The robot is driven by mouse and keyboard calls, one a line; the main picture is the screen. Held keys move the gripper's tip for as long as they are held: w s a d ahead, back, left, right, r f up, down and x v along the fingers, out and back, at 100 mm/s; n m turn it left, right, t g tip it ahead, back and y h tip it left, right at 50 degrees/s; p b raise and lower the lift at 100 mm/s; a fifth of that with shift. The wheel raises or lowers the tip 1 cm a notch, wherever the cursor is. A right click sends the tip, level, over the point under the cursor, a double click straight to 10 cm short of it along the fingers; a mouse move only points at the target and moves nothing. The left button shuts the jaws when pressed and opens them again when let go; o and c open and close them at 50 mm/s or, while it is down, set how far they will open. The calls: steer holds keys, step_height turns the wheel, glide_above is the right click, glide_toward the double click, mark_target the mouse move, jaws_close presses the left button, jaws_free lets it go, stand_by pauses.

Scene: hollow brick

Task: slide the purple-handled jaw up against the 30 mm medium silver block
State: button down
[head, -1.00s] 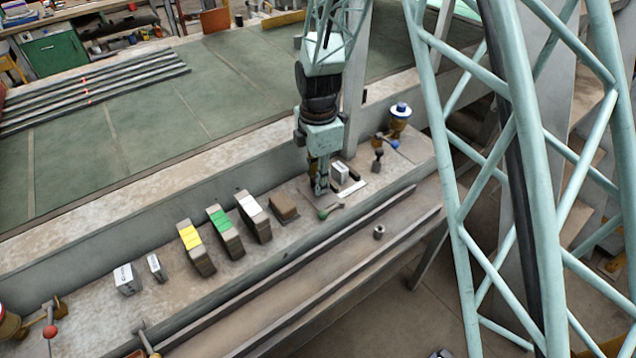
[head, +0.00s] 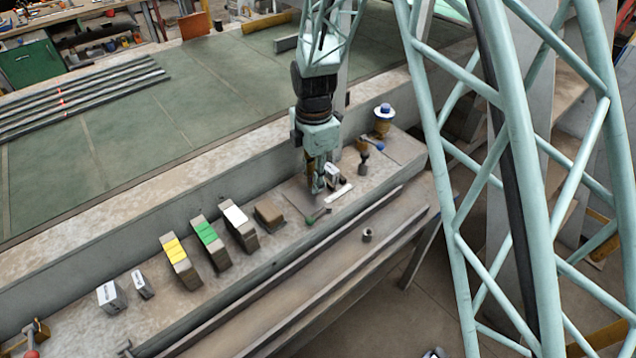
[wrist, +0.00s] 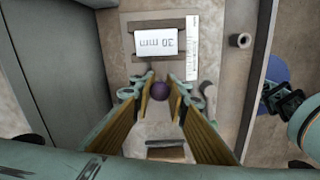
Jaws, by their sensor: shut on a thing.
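The silver block marked 30 mm (wrist: 157,42) lies at the top of the wrist view. A dark jaw bar (wrist: 157,24) is on its far side, and another dark bar (wrist: 147,57) is on its near side, close against it; I cannot tell whether they touch. The purple ball handle (wrist: 160,91) is between the fingertips of my gripper (wrist: 160,84), which is shut on it. In the head view my gripper (head: 318,186) is down at the vise, just left of the block (head: 333,173), partly hiding it. The handle is hidden there.
A white ruler (wrist: 192,47) lies right of the block. A green-knobbed lever (head: 311,220) is in front of my gripper. A brown block (head: 269,214) and white (head: 236,215), green (head: 207,234) and yellow (head: 175,251) marked stacks stand left. A blue-knobbed post (head: 384,119) stands right.

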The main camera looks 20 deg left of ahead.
steer(key=c, duration=2.5)
jaws_free()
steer(key=shift+c, duration=0.2)
steer(key=shift+r, duration=0.15)
steer(key=shift+r, duration=5.85)
steer(key=shift+d, duration=0.1)
